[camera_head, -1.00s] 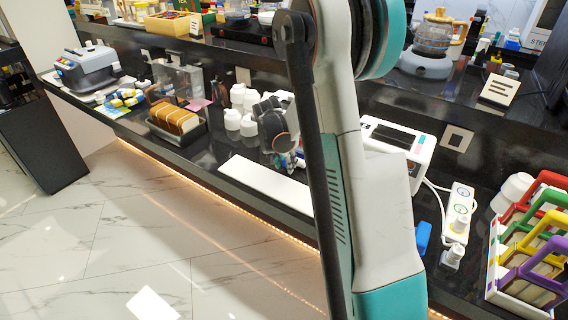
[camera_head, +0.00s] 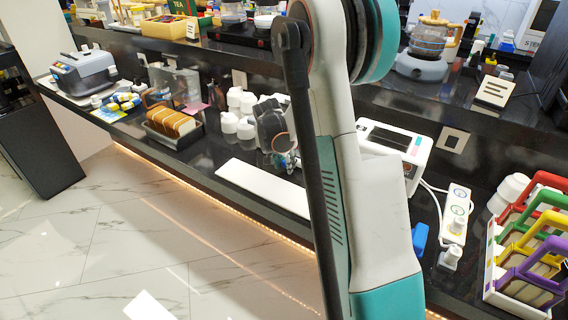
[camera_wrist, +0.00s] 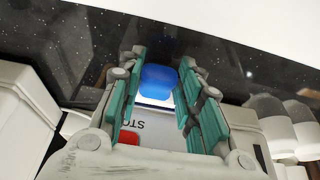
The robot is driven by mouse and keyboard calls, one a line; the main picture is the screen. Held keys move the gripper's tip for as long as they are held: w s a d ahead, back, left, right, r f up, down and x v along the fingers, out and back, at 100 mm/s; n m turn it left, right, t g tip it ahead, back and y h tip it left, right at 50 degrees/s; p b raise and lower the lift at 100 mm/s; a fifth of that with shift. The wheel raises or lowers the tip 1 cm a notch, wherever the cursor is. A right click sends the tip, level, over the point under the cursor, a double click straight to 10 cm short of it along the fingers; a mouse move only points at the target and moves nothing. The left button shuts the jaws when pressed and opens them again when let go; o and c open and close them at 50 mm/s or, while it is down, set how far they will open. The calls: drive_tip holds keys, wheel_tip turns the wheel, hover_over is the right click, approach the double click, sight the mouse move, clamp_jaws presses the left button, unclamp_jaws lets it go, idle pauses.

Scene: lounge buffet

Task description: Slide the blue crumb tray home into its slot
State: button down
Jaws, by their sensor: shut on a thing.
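My gripper (camera_wrist: 158,92) has its teal fingers on both sides of a blue rounded piece, which I take to be the blue crumb tray (camera_wrist: 158,80), and is shut on it. A white panel with upside-down lettering and a red button (camera_wrist: 129,138) lies beneath the fingers in the wrist view. In the head view my gripper (camera_head: 287,160) is low over the counter, near white cups, and the piece it holds is mostly hidden. The slot cannot be made out.
White cups (camera_head: 240,112) stand close to my gripper. A long white board (camera_head: 262,187) lies at the counter's front edge. A bread tray (camera_head: 170,138) is to the left. A white appliance (camera_head: 396,143), blue block (camera_head: 419,238) and power strip (camera_head: 456,215) are right of my arm.

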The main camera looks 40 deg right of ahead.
drive_tip(key=shift+w+d, duration=0.1)
drive_tip(key=shift+d, duration=0.25)
drive_tip(key=c, duration=1.1)
unclamp_jaws()
drive_tip(key=shift+o, duration=0.2)
drive_tip(key=shift+r, duration=0.15)
drive_tip(key=shift+r+p, duration=1.9)
drive_tip(key=shift+r, duration=1)
